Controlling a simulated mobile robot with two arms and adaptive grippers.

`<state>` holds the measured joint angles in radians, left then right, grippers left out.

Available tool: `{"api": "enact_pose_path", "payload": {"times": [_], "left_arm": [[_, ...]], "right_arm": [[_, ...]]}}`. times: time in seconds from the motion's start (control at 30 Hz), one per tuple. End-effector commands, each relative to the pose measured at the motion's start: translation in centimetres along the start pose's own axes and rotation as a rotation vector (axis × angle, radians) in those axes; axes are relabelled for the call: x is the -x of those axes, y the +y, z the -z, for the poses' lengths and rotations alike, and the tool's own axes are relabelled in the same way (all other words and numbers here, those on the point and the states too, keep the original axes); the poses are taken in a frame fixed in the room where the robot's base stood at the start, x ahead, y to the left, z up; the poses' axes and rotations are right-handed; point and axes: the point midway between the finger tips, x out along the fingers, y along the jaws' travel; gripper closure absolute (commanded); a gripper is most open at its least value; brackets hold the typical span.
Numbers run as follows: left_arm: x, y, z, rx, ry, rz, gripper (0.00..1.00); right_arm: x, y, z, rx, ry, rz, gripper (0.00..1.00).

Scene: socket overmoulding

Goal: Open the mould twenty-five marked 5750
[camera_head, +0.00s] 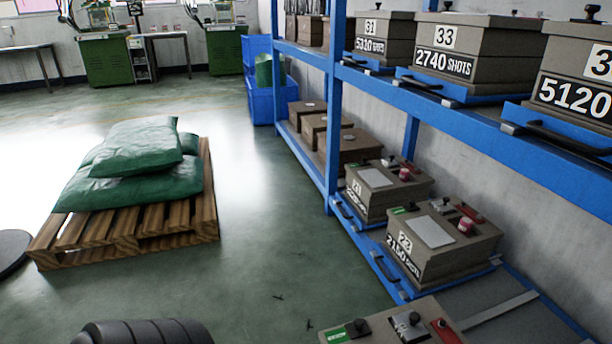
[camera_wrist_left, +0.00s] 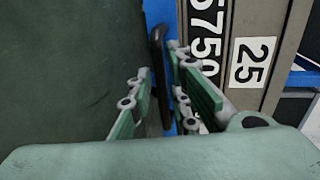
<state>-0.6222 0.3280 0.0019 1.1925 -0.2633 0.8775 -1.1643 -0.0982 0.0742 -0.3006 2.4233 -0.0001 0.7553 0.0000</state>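The mould twenty-five (camera_wrist_left: 275,30), a grey-brown box with a white 25 label and the marking 5750, shows at the right of the left wrist view. A dark bar handle (camera_wrist_left: 156,45) runs along its blue base tray (camera_wrist_left: 168,15). My left gripper (camera_wrist_left: 160,70) is open, with its green-padded fingers on either side of the handle. I cannot tell whether either finger touches it. In the head view a mould top (camera_head: 385,330) with black knobs and a red latch is cut off at the bottom edge; its number is hidden. My right gripper is not in view.
Mould 23 (camera_head: 447,262) and mould 21 (camera_head: 365,204) stand on the lower level of the blue rack (camera_head: 333,110). More moulds, including 33 (camera_head: 480,50), fill the upper shelf. A pallet (camera_head: 130,240) with green sacks (camera_head: 135,160) stands left.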

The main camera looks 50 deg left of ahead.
Motion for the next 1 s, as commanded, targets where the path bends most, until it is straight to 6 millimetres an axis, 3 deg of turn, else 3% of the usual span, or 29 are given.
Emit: {"api": "enact_pose_path", "payload": {"times": [0.47, 1.0], "left_arm": [[0.6, 0.0, 0.0, 0.000, 0.000, 0.001, 0.72], [10.5, 0.0, 0.0, -0.001, 0.000, -0.001, 0.72]], "right_arm": [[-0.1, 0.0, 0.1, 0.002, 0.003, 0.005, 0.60], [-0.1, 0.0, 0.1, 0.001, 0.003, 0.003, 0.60]]}}
